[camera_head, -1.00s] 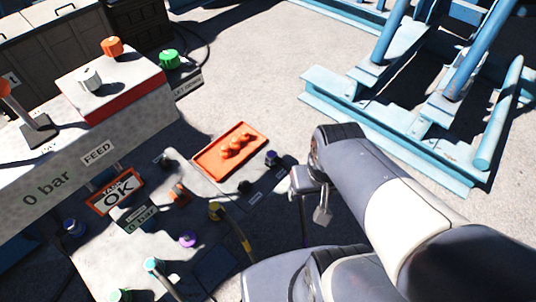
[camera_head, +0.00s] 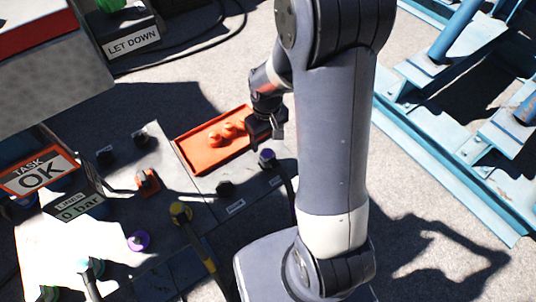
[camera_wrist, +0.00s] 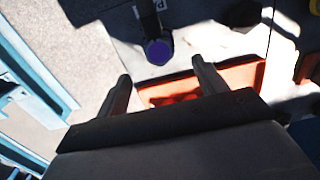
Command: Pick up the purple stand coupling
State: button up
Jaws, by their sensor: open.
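A dark coupling with a purple end (camera_head: 267,157) is at the panel's right edge in the head view, with a dark line running down from it. Its purple face (camera_wrist: 157,51) shows in the wrist view, just beyond and between my fingertips. A second, lighter purple fitting (camera_head: 139,240) sits low on the panel; I cannot tell for certain which one is the stand coupling. My gripper (camera_head: 270,128) is open and empty, just above the dark coupling in the head picture and over the orange tray's right end. Its two fingers show apart in the wrist view (camera_wrist: 161,76).
The orange tray (camera_head: 188,150) holds several orange pieces. A yellow coupling with a hose (camera_head: 181,211) and black fittings stand on the grey panel. A TASK OK sign (camera_head: 40,175) is at left. Blue steel frames (camera_head: 450,175) stand at right, with open floor between.

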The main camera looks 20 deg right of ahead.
aim_at(268, 154)
notch_tip(268, 154, down, 10)
jog(key=shift+s+d+r, duration=0.15)
dwell(0.5)
jog(key=shift+c, duration=0.2)
jog(key=c, duration=1.1)
jog(key=shift+c, duration=0.2)
